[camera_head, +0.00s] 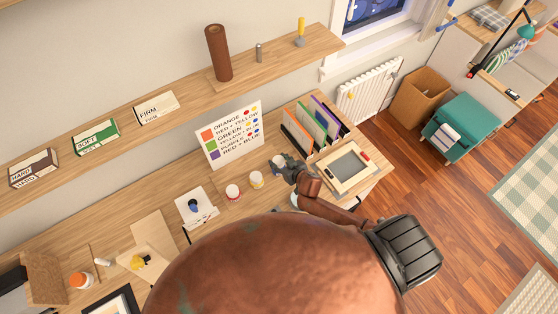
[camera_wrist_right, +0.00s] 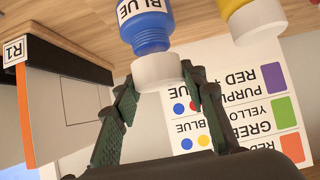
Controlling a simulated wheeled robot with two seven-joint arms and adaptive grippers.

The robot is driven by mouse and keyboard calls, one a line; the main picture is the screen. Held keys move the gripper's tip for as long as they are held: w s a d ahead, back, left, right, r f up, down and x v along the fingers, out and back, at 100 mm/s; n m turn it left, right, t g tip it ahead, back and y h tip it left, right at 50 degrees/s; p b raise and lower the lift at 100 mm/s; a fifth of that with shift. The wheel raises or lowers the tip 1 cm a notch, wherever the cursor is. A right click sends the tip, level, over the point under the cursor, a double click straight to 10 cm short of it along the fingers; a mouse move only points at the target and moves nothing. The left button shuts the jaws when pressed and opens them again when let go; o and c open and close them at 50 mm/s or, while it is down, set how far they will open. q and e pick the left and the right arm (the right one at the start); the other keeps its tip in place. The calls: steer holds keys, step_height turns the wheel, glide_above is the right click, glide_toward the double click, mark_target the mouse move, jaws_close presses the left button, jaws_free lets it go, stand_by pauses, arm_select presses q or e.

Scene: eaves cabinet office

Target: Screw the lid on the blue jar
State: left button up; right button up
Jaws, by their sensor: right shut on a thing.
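The blue jar (camera_wrist_right: 146,20), labelled BLUE, shows upside down in the right wrist view, with its ridged blue neck in sight. The white lid (camera_wrist_right: 159,72) sits at the mouth of the jar, in line with the neck; I cannot tell how far the threads are engaged. My right gripper (camera_wrist_right: 163,88) is shut on the lid, one dark green-padded finger on each side. In the head view the right gripper (camera_head: 289,168) reaches over the desk at the white lid (camera_head: 278,160); the jar is mostly hidden there. My left gripper is not in view.
A red jar (camera_head: 232,192) and a yellow jar (camera_head: 256,180) stand left of the right gripper. A colour chart (camera_head: 229,133) stands behind them. Upright folders (camera_head: 307,128) and a framed tray (camera_head: 349,167) are close on the right. A wall shelf (camera_head: 180,96) runs above.

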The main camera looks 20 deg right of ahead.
steer(key=shift+p, duration=0.5)
stand_by(1.3)
steer(key=shift+f+b, duration=0.95)
steer(key=shift+f, duration=0.25)
steer(key=o, duration=1)
steer(key=v, duration=1.2)
